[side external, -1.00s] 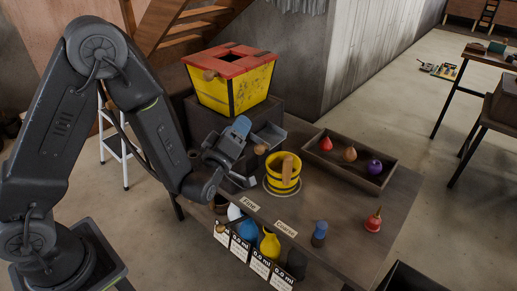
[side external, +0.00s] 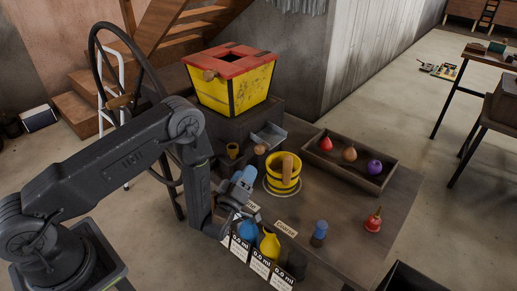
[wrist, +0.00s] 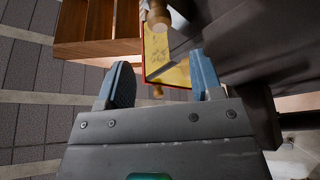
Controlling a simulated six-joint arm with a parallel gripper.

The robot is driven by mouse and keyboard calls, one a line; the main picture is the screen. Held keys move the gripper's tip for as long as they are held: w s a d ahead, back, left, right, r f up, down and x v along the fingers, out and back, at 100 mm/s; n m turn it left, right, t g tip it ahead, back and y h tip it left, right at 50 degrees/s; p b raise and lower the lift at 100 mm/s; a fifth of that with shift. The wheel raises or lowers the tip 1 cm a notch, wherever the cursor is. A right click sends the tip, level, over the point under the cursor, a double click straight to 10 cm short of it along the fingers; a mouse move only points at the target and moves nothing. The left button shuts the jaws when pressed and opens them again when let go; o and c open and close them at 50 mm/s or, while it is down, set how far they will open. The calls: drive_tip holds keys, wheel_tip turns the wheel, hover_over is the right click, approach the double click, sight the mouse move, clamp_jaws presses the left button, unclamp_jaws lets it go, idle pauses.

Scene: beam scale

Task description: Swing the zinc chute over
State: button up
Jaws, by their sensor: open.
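The zinc chute (side external: 268,135) is a grey metal trough at the foot of the dark stand under the hopper, with a round wooden knob (side external: 259,149) by its near side. My gripper (side external: 243,178) has blue fingertips and is near the table's front edge, left of the bucket and apart from the chute. The wrist view shows both fingers (wrist: 162,82) spread with nothing between them. I cannot tell the chute in the wrist view; a wooden rod (wrist: 225,25) beyond the fingers is unclear.
The yellow hopper (side external: 228,93) with a red top stands on the stand. A yellow-and-black bucket (side external: 281,183) stands right of my gripper. A tray (side external: 333,174) holds coloured bulbs. A blue-topped bottle (side external: 320,230) and a red bottle (side external: 373,221) stand at right, with bare tabletop around them.

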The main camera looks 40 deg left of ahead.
sight(257, 152)
drive_tip(key=x, duration=1)
drive_tip(key=shift+w+r, duration=0.15)
drive_tip(key=shift+w, duration=0.15)
drive_tip(key=shift+c, duration=0.3)
clamp_jaws()
